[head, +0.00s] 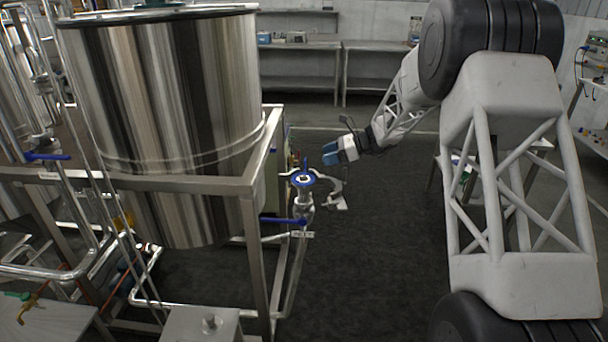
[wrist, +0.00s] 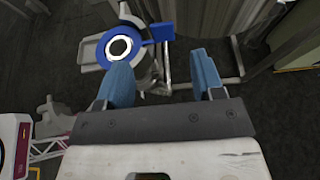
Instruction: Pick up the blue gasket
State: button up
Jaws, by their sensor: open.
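The blue gasket (head: 295,181) shows in the head view as a small blue ring at the top of a metal pipe fitting (head: 306,201) beside the large tank. In the wrist view the blue gasket (wrist: 92,40) is a flat ring with a tab at its right and a white ring at its centre. My gripper (head: 331,155) is above and to the right of it in the head view. In the wrist view my gripper (wrist: 163,76) has its two blue fingers spread with nothing between them. The left finger overlaps the ring's lower edge in the picture; I see no clear contact.
The steel tank (head: 165,95) and its frame (head: 190,184) stand close on the left. A blue valve handle (head: 283,221) sticks out below the fitting. Shelves (head: 300,66) stand at the back wall. The dark floor (head: 375,240) right of the fitting is clear.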

jog(key=shift+x, duration=1.3)
jog(key=shift+a, duration=0.1)
jog(key=shift+r+x, duration=0.2)
jog(key=shift+x, duration=2.3)
jog(key=shift+w+a, duration=0.1)
jog(key=shift+w, duration=0.05)
jog(key=shift+c, duration=0.2)
jog(key=c, duration=1)
